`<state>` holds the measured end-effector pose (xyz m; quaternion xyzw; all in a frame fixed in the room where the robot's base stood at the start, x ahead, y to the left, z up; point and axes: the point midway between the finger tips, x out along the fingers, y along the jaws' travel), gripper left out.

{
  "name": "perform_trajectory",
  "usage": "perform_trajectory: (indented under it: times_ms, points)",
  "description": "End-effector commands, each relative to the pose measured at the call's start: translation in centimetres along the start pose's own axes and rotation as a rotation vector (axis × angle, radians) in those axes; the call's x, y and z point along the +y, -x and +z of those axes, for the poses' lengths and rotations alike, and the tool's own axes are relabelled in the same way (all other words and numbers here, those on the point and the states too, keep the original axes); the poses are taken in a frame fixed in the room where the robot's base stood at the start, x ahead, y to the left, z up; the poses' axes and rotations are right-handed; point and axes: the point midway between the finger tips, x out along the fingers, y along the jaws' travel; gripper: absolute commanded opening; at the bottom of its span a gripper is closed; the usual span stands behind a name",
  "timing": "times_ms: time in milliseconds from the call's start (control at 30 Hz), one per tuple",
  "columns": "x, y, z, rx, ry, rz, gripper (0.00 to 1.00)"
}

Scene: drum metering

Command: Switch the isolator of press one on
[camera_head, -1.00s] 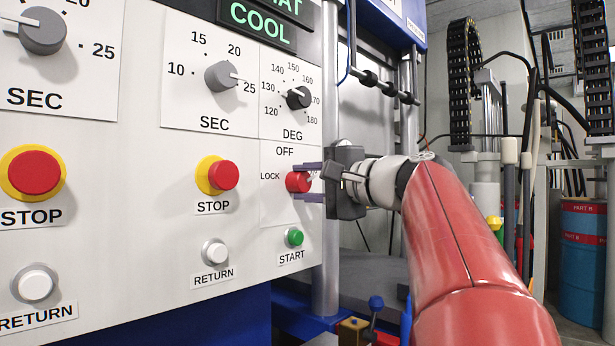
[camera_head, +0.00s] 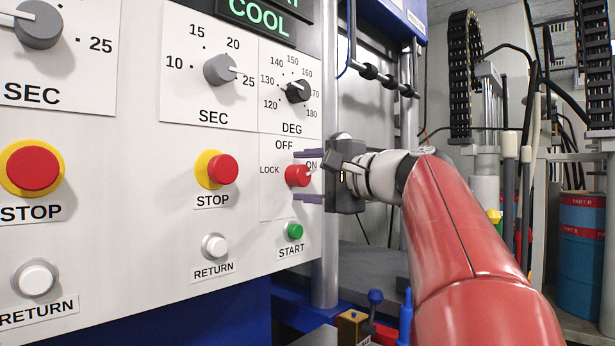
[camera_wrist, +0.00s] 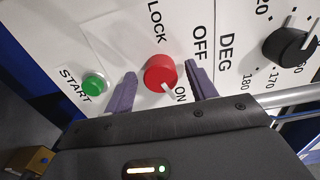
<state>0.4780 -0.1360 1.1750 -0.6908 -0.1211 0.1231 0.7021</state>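The isolator of press one is a red rotary knob (camera_head: 297,176) with a white pointer, low on the right panel, among the labels LOCK, OFF and ON. It shows from close up in the wrist view (camera_wrist: 159,72). Its white pointer points toward the ON label (camera_wrist: 180,94). My gripper (camera_head: 296,174) has its purple fingers above and below the knob in the head view. In the wrist view my gripper (camera_wrist: 160,70) is open, with a gap between each finger and the knob. It holds nothing.
The green START button (camera_head: 295,231) is just below the lower finger. The black DEG dial (camera_head: 299,90) is above. A red STOP button (camera_head: 222,170) and a white RETURN button (camera_head: 215,247) are to the left. A metal post (camera_head: 325,240) stands right of the panel.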

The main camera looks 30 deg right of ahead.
Motion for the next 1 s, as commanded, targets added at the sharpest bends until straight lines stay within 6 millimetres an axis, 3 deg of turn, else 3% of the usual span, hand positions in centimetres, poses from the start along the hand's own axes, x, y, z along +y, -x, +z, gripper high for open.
perform_trajectory:
  times_ms: [267,500,700,1000]
  points:
    - [0.0,0.9,0.0,0.001,0.001,-0.001,0.56]
    - [0.1,5.0,0.0,0.002,0.001,-0.001,0.56]
    - [0.0,7.4,0.0,0.001,0.001,0.000,0.56]
    - [0.0,7.8,0.0,0.000,0.000,0.000,0.56]
